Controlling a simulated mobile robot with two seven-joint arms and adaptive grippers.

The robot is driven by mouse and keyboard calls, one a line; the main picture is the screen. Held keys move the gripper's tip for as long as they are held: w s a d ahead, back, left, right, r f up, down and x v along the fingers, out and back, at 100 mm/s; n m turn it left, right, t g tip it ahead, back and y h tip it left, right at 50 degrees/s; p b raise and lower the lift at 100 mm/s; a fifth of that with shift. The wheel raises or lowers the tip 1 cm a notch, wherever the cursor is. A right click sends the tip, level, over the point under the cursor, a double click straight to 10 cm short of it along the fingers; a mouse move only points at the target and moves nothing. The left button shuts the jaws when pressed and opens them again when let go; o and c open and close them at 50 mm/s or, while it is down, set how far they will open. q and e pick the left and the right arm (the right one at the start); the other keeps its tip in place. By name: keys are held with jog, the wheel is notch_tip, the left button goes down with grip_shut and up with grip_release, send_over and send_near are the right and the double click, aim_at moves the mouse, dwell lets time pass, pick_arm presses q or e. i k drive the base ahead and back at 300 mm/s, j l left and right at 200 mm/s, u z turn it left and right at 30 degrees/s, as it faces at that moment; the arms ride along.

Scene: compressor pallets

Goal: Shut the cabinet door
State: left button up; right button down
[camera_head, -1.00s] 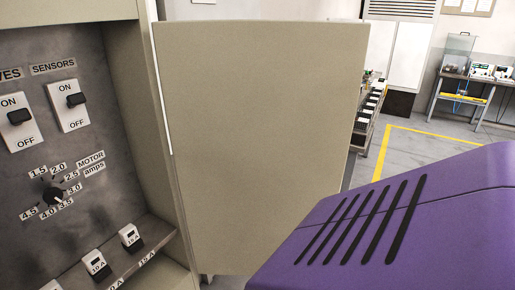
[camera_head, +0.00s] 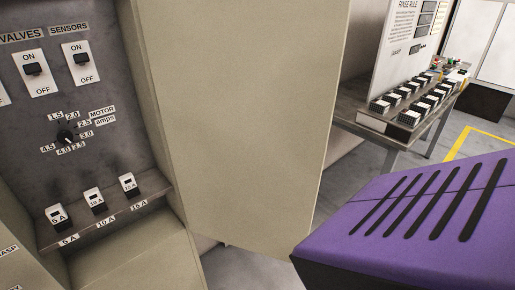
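The cabinet door (camera_head: 245,120) is a plain beige panel standing open, hinged along the right side of the cabinet opening. The cabinet (camera_head: 155,90) is at the left, its inside exposed. Its grey panel holds valve and sensor switches (camera_head: 82,62), a motor amps dial (camera_head: 67,137) and a shelf with several fuse blocks (camera_head: 95,200). Neither of my grippers shows in the head view, so their state and distance from the door cannot be seen.
A purple slotted body (camera_head: 420,215) fills the lower right, close to the door's lower right edge. Behind the door stands a metal table (camera_head: 350,112) with rows of small blocks and a sign board (camera_head: 405,55). Grey floor with a yellow line (camera_head: 460,142) lies at the right.

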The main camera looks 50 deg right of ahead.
aim_at(246, 91)
jog(key=k+l+u, duration=0.15)
jog(key=l, duration=0.2)
jog(key=k+l+u, duration=0.15)
jog(key=l, duration=0.15)
jog(key=k+l+u, duration=0.15)
jog(key=l+u, duration=0.15)
jog(key=l, duration=0.25)
jog(key=k+l+u, duration=0.15)
jog(key=l, duration=0.25)
jog(key=l+u, duration=0.15)
jog(key=l, duration=0.25)
jog(key=l+u, duration=0.35)
jog(key=l, duration=0.7)
